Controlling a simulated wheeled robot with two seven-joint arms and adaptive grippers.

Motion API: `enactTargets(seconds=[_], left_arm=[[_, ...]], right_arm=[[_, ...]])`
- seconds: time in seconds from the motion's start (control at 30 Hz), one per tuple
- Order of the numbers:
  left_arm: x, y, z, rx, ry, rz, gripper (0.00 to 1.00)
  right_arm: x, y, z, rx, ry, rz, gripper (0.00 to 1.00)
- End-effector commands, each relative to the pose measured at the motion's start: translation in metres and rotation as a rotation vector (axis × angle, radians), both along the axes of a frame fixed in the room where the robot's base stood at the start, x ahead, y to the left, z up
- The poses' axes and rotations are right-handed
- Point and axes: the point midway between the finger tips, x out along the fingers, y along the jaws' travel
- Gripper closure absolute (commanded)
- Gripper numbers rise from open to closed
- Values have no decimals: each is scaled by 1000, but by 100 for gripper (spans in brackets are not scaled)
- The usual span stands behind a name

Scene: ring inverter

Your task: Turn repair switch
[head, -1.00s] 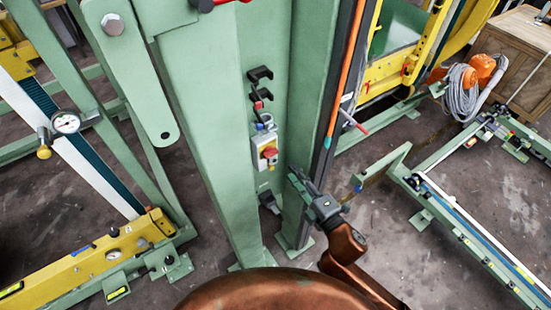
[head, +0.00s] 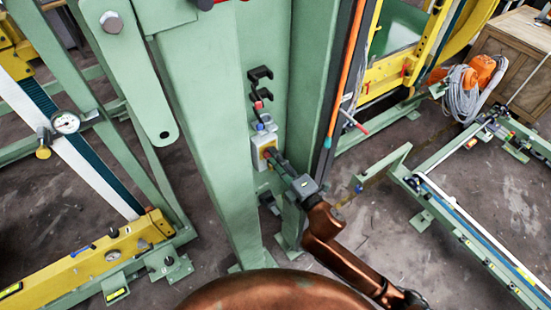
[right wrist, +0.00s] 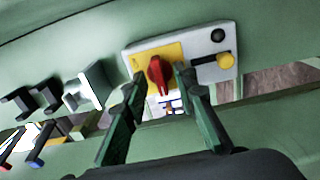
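The repair switch is a red rotary knob (right wrist: 159,74) on a yellow plate, on a light grey box (head: 258,152). The box is fixed to a green machine column. In the right wrist view the red handle points down, tilted slightly. My right gripper (head: 272,157) reaches the front of the box from the lower right and partly covers the knob in the head view. In the right wrist view its two fingers (right wrist: 158,88) are apart, one on each side of the knob, with gaps visible; contact cannot be told. My left gripper is not in view.
Black hooks (head: 260,88) and a blue-topped fitting (head: 263,124) sit above the box on the column. Green posts (head: 309,110) stand close on both sides.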

Motion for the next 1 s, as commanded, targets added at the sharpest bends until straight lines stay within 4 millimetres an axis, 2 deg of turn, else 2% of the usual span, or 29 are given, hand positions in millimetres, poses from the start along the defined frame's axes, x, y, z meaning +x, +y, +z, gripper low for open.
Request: enactTargets(seconds=[0.07,0.43,0.77,1.0], left_arm=[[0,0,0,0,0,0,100],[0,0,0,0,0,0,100],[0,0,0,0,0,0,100],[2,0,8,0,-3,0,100]], right_arm=[[0,0,0,0,0,0,75],[0,0,0,0,0,0,100],[0,0,0,2,3,0,100],[0,0,1,48,37,-1,100]])
